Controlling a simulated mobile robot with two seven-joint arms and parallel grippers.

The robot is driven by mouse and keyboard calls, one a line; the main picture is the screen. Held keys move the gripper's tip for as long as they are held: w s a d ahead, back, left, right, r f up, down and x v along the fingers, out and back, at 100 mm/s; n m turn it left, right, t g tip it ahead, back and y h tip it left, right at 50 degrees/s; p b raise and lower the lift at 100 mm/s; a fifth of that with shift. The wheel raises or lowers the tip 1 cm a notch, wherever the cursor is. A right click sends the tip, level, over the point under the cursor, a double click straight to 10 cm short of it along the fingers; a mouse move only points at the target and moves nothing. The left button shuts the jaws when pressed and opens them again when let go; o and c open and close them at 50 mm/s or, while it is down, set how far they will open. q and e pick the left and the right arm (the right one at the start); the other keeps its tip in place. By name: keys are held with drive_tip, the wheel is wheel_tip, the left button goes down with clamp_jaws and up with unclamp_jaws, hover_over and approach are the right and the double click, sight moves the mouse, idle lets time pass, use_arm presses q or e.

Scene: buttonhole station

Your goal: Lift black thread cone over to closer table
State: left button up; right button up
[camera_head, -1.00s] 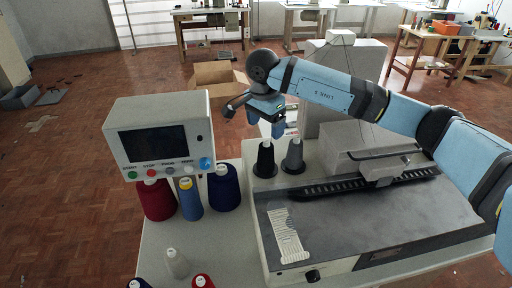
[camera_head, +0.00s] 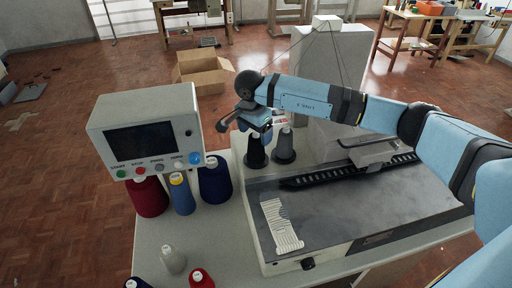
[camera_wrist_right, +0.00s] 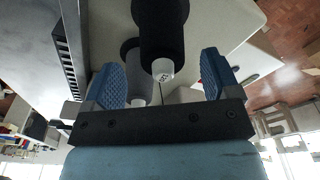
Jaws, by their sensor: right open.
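The black thread cone (camera_head: 256,154) stands upright on the machine table, just left of a dark grey cone (camera_head: 284,150). My right gripper (camera_head: 254,124) is at the black cone's top and partly hides it in the head view. In the right wrist view my gripper (camera_wrist_right: 160,66) is open, with its blue fingers apart. The black cone (camera_wrist_right: 160,32) shows there with its white tip between the fingers, and neither finger visibly touches it. The grey cone (camera_wrist_right: 131,52) is beside it, near the left finger. My left gripper is not in view.
A control panel (camera_head: 147,140) stands left of the cones, with red, blue and navy cones below it. A sewing machine bed (camera_head: 350,210) with a white fabric piece (camera_head: 281,227) is in front. A cardboard box (camera_head: 205,72) lies on the floor behind. More tables stand farther back.

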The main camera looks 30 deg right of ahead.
drive_tip(key=f, duration=0.4)
drive_tip(key=shift+w+d, duration=0.25)
drive_tip(key=shift+d, duration=0.1)
drive_tip(key=shift+r, duration=0.1)
drive_tip(key=c, duration=1.1)
drive_tip(key=shift+o, duration=0.2)
